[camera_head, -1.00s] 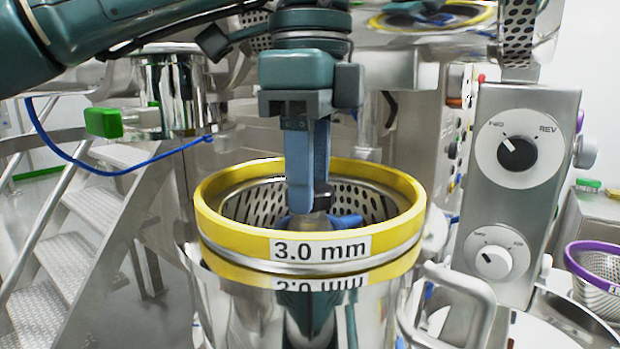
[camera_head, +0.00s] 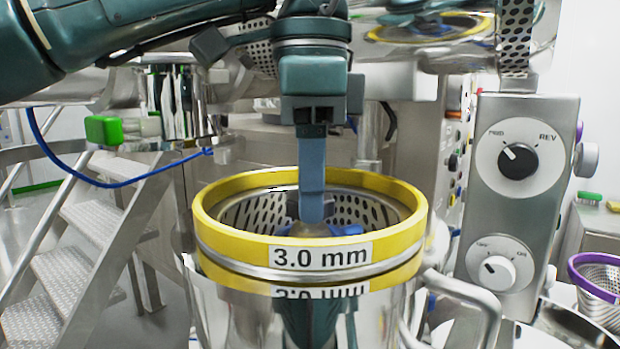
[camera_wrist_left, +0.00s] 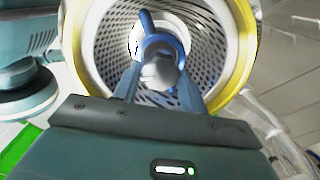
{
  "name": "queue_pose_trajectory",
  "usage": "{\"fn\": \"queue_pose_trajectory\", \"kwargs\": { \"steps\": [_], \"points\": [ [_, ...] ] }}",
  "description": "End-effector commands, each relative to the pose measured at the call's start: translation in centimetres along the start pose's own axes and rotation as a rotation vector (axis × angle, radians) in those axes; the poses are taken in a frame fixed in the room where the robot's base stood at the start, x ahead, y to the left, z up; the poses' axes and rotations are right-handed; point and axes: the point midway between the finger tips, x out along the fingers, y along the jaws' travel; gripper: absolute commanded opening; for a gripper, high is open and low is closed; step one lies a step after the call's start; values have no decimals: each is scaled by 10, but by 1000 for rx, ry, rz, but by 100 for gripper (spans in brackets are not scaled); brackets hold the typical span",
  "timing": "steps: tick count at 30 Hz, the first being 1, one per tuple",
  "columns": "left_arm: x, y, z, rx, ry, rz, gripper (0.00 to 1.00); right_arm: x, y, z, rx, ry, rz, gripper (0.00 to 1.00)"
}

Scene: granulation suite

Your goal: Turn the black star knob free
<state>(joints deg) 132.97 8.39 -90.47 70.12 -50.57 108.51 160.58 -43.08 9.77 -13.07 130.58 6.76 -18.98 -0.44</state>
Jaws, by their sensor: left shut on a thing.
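My left gripper (camera_head: 312,218) points straight down into the yellow-rimmed screen basket (camera_head: 222,237), its fingers closed at the basket's centre. Small dark parts of what looks like the black star knob (camera_head: 292,207) show beside the fingertips; the fingers hide most of it. A grey rounded hub and a blue impeller (camera_head: 350,229) lie at and below the fingertips. In the left wrist view the fingers (camera_wrist_left: 160,88) reach to the grey hub (camera_wrist_left: 160,72), with the blue impeller (camera_wrist_left: 147,22) behind it; the knob's star shape is not clear there. My right gripper is not in view.
The basket rim labelled 3.0 mm surrounds the fingers closely. A control box (camera_head: 520,215) with two dials stands at right, near a purple-rimmed basket (camera_head: 590,280). A metal handle (camera_head: 470,295) is at front right, steps (camera_head: 95,220) at left. A blue cable (camera_head: 75,160) hangs at left.

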Motion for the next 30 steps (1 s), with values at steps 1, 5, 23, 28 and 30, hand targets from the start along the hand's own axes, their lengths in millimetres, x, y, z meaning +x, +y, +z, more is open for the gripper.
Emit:
{"fn": "queue_pose_trajectory", "kwargs": {
  "steps": [1, 5, 23, 28, 30],
  "points": [
    [-1, 0, 0, -4, 1, -1, 19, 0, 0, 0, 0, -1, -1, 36],
    [-1, 0, 0, -4, 1, -1, 45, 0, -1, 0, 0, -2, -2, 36],
    [-12, 0, 0, -1, 2, -2, 64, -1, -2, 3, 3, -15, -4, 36],
    [-46, 0, -1, -2, 2, -3, 64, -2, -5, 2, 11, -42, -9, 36],
    [-63, 0, -1, -3, 2, -3, 64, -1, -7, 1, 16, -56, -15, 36]
  ]
}}
